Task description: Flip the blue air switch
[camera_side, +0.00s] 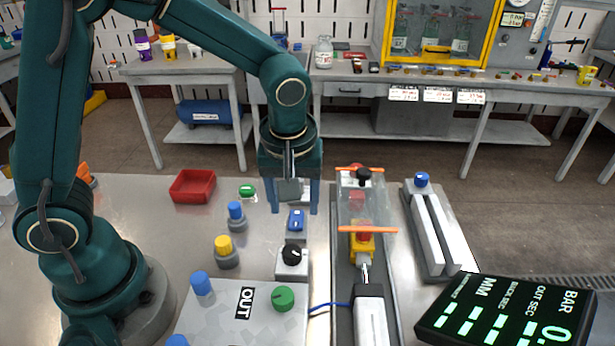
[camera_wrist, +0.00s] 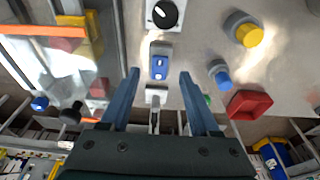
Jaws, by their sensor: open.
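A black knob (camera_side: 291,256) sits just in front of the switch. Yellow (camera_side: 223,245) and blue (camera_side: 235,212) knobs stand to its left.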

